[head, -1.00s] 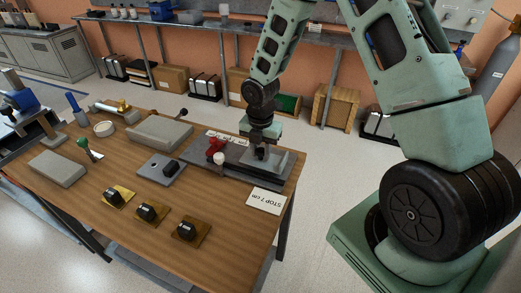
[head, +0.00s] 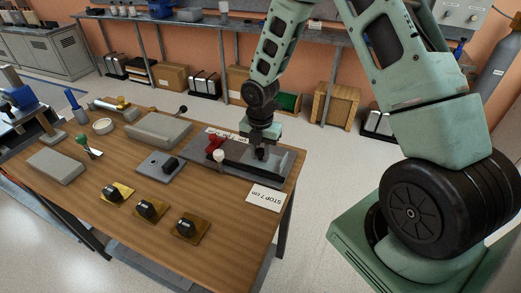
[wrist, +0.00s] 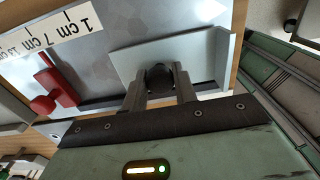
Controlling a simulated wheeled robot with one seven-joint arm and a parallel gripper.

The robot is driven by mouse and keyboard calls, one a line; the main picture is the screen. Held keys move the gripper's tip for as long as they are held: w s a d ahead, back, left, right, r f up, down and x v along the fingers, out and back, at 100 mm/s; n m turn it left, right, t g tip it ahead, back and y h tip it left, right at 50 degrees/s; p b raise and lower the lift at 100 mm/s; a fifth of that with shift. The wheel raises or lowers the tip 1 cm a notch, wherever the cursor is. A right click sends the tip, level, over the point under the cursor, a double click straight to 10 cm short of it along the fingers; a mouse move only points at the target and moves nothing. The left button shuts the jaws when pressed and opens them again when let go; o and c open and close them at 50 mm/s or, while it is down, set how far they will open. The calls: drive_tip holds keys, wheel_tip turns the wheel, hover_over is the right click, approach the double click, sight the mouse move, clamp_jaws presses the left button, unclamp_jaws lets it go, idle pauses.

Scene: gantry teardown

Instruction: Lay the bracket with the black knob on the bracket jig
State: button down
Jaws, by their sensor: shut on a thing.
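My gripper (wrist: 159,88) is shut on the black knob (wrist: 158,73) of a grey bracket (wrist: 185,52). The bracket is a flat plate with a raised flange along its right side in the wrist view. It is over the right end of the bracket jig (wrist: 95,75), a grey metal plate with a dark edge rail, a white cm scale and a red stop (wrist: 45,103). The bracket looks flat on the jig or very close above it; contact is hard to tell. In the head view the jig (head: 232,166) is at the table's right end, with my gripper (head: 260,152) above it.
A "STOP 7 cm" card (head: 264,197) lies in front of the jig.

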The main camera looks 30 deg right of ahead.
drive_tip(key=shift+f, duration=0.3)
idle(0.5)
drive_tip(key=c, duration=1)
unclamp_jaws()
drive_tip(key=shift+c, duration=0.2)
wheel_tip(320, 180, up, 17)
drive_tip(key=shift+r+p, duration=0.2)
drive_tip(key=shift+p, duration=0.15)
drive_tip(key=s+a+r+m, duration=0.2)
drive_tip(key=s+a+m, duration=0.6)
drive_tip(key=s, duration=0.5)
drive_tip(key=s+a+r+m, duration=0.2)
drive_tip(key=s+a+m, duration=0.7)
drive_tip(key=s+a, duration=0.2)
drive_tip(key=shift+s+a+y, duration=0.2)
drive_tip(key=shift+s+y, duration=0.1)
drive_tip(key=shift+s, duration=0.55)
drive_tip(key=shift+r, duration=0.1)
